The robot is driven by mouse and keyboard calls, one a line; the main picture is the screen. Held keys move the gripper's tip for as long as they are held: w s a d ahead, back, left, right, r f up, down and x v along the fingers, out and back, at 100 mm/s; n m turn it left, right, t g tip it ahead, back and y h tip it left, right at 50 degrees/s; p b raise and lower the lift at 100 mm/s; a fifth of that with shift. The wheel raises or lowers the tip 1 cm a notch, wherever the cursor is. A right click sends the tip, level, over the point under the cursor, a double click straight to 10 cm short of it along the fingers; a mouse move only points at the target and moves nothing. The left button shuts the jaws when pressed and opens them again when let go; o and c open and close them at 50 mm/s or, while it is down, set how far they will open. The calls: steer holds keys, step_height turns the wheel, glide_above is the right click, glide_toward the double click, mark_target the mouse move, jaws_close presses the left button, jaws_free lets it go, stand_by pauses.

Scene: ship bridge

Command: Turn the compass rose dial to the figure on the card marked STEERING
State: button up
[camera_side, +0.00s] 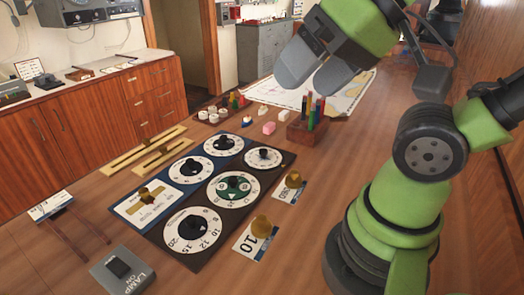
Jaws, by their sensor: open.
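A dark panel (176,258) with several round white dials lies on the table. The dial with a green star-like centre (219,195), right of the panel's middle, looks like the compass rose dial; it has a dark knob. The exact setting of the knob is too small to read. A white card reading 10 (243,243) lies at the panel's near right, under a brass weight. A second card (284,195) lies right of the panel, also under a brass piece. I cannot read the word STEERING on either. My gripper (312,84) is open and empty, well above the table, beyond and right of the panel.
A wooden pen holder (308,132), a pink block (269,128) and small cups (203,115) stand beyond the panel. Brass rulers (148,148) lie at its far left. A grey LAMP ON switch box (122,272) and a propped card (50,205) are at the near left.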

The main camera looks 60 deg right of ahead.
steer(key=shift+w, duration=0.2)
steer(key=c, duration=0.5)
steer(key=shift+o, duration=0.2)
steer(key=n+g+h, duration=0.2)
steer(key=g, duration=0.5)
glide_above(263, 150)
step_height(263, 150, down, 20)
step_height(263, 150, down, 9)
steer(key=shift+r, duration=0.2)
steer(key=shift+c, duration=0.3)
steer(key=c, duration=0.9)
